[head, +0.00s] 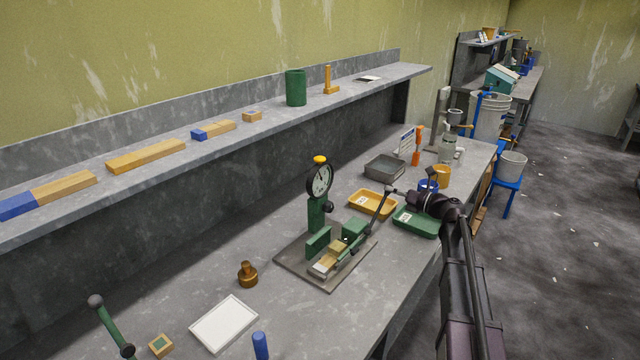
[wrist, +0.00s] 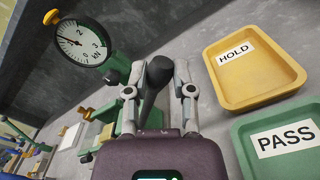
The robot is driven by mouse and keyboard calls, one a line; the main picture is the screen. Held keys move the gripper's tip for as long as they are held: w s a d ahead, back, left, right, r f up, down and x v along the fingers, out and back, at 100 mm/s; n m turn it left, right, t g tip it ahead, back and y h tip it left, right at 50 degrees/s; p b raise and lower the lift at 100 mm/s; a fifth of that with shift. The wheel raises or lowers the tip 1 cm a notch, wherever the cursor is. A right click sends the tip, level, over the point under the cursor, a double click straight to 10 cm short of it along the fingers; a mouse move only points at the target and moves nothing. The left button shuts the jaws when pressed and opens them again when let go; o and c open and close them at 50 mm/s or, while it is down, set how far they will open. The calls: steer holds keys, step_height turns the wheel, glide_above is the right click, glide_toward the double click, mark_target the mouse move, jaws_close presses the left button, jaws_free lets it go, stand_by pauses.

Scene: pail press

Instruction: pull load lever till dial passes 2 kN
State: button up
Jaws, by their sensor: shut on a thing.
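The press (head: 318,240) stands on a grey base plate on the bench, with a green post and a round white dial (head: 320,180) on top. In the wrist view the dial (wrist: 80,43) is marked in kN; its dark needle points toward the left edge, its exact value too small to read. The load lever (head: 377,217) slants up and right from the press to a dark knob. In the wrist view the knob (wrist: 159,70) is between the fingers of my gripper (wrist: 160,82), which is shut on it. A wooden block (head: 327,260) lies in the press.
A yellow HOLD tray (head: 372,195) and a green PASS tray (head: 416,232) lie right of the press, close to my gripper. A grey bin (head: 384,167) stands behind. A brass weight (head: 248,274) and a white tray (head: 224,322) are at front left. A wall shelf runs behind.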

steer(key=shift+w+d+f+b, duration=0.25)
steer(key=shift+w+f+b, duration=0.1)
steer(key=shift+f, duration=0.15)
steer(key=shift+f, duration=0.1)
steer(key=shift+w+d+f+b, duration=0.2)
steer(key=shift+w+f+b, duration=0.1)
steer(key=shift+f+b, duration=0.4)
steer(key=shift+w+d+f+b, duration=0.2)
steer(key=shift+w+f+b, duration=0.05)
steer(key=shift+f+b, duration=0.35)
steer(key=shift+w+d+f+b, duration=0.1)
steer(key=shift+w+f+b, duration=0.05)
steer(key=shift+f+b, duration=0.5)
stand_by(0.6)
steer(key=o, duration=0.9)
steer(key=shift+r, duration=0.1)
steer(key=shift+o, duration=0.2)
steer(key=shift+d, duration=0.1)
steer(key=v, duration=1.2)
